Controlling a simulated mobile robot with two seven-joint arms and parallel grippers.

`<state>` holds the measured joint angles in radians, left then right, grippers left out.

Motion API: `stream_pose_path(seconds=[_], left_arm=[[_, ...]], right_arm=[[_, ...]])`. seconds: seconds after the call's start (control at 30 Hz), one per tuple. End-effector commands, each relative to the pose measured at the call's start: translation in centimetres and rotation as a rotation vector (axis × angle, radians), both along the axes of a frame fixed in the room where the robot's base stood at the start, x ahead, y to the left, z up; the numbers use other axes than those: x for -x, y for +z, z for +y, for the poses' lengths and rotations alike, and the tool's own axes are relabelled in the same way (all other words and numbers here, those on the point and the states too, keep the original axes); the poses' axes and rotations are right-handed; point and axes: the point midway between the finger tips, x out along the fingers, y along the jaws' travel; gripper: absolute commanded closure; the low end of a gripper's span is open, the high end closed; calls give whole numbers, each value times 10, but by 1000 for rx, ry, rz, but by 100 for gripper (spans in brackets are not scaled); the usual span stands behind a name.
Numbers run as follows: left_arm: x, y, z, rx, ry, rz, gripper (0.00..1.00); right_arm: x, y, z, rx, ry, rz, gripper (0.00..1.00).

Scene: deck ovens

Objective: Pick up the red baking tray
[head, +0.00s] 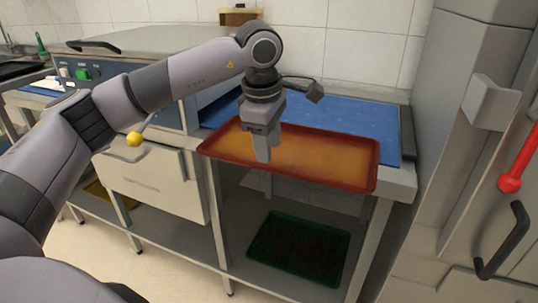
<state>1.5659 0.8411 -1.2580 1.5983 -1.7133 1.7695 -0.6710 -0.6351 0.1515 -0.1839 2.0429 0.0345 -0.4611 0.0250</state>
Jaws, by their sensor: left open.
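The red baking tray (330,184) lies on the steel counter, partly over a blue mat, with its near long side at the counter's front edge. Its inside looks orange-brown and empty. My left gripper (262,155) comes down from above at the tray's left part and points downward. It is open and holds nothing. Its fingertips overlap the tray's near rim in the picture, and I cannot tell whether they touch it. My right gripper is not in view.
A blue mat (350,116) covers the counter behind the tray. A dark green tray (298,250) sits on the lower shelf. A steel oven unit (150,182) stands left, with a yellow knob (134,139). A cabinet with a red handle (511,183) stands right.

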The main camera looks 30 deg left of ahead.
Motion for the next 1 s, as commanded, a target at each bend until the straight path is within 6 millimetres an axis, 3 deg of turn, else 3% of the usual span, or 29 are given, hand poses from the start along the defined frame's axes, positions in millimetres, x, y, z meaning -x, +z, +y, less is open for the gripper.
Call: stream_pose_path(seconds=[0.13, 0.43, 0.47, 0.57, 0.6, 0.63, 0.77, 0.9, 1.0], left_arm=[[2, 15, -1, 0, 0, 0, 58], [3, 17, 0, -1, 1, 1, 58], [3, 17, 0, -1, 1, 1, 59], [3, 15, -4, 11, -5, 5, 59], [4, 12, -10, 30, -12, 11, 59], [4, 8, -16, 50, -19, 18, 59], [12, -15, -61, 213, -64, 72, 59], [35, -39, -134, 507, -88, 180, 59], [56, -44, -183, 741, -63, 278, 59]], right_arm=[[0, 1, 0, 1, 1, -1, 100], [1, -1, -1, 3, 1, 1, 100], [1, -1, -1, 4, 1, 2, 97], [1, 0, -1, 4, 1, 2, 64], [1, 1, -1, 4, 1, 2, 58], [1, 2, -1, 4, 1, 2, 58], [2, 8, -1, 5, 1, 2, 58], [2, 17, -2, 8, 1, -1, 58], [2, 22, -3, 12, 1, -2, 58]])
